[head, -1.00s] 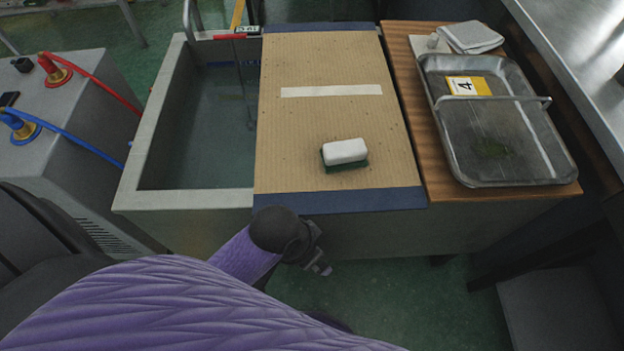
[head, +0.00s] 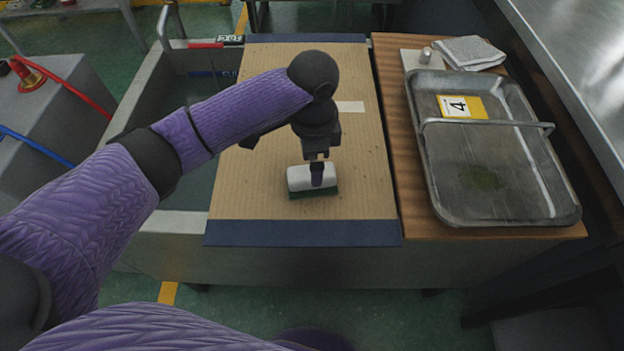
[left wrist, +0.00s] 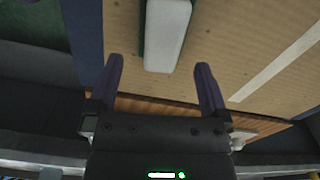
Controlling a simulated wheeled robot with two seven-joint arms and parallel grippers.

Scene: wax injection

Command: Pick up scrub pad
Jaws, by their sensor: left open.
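The scrub pad (head: 305,182), a white block on a dark green base, lies on the cardboard-covered board (head: 240,190). In the left wrist view the white scrub pad (left wrist: 167,35) lies beyond the fingertips, between their lines. My left gripper (head: 317,180) is over the scrub pad, and a finger hides part of its white top. In the left wrist view the left gripper (left wrist: 160,75) is open, with its two purple fingers apart and nothing between them. My right gripper is not in view.
A metal tray (head: 480,215) with a yellow number 4 card (head: 474,107) stands on a wooden board at the right. A folded cloth (head: 470,52) lies behind it. A sink basin (head: 170,222) is at the left. The cardboard around the pad is mostly clear.

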